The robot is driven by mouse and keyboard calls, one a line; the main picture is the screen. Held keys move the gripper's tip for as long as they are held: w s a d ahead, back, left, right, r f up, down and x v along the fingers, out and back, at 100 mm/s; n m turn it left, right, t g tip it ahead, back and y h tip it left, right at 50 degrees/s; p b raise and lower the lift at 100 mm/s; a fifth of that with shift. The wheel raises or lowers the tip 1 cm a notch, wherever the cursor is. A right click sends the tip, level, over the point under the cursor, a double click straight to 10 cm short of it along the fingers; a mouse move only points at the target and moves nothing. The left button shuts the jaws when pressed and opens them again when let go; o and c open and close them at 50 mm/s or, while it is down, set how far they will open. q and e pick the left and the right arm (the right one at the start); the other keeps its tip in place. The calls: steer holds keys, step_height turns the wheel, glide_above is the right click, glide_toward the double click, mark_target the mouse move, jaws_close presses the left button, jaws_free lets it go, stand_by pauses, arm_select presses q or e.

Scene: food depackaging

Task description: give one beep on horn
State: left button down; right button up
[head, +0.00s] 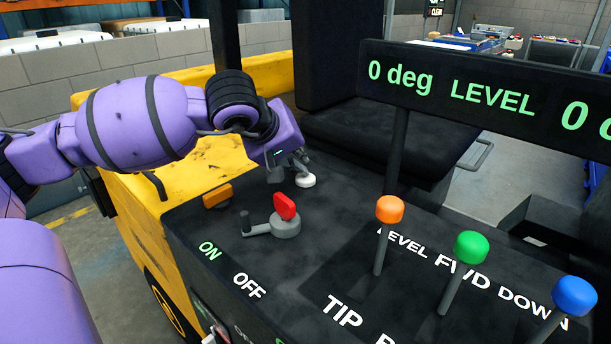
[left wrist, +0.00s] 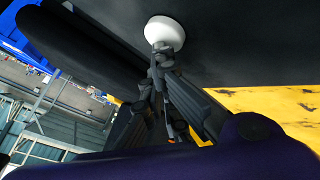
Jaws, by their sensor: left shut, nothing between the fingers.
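A white round button (head: 306,181), which looks like the horn, sits on the dark console panel (head: 245,180). It also shows in the left wrist view as a white cap (left wrist: 166,32) at the top. My left gripper (head: 300,164) reaches in from the left and points down at the button. Its fingers are shut and empty, and in the left wrist view the fingertips (left wrist: 160,52) are right at the button's edge. I cannot tell whether they touch it or press it. My right gripper is not in view.
A red knob (head: 285,206) on a grey base stands in front of the button, with an orange switch (head: 217,195) left of it. Levers with orange (head: 390,209), green (head: 471,247) and blue (head: 574,296) knobs rise at the right. A display bar (head: 480,95) is above them.

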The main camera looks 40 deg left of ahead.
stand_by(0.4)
arm_select(q)
steer(key=shift+r+p, duration=0.45)
steer(key=shift+r, duration=0.35)
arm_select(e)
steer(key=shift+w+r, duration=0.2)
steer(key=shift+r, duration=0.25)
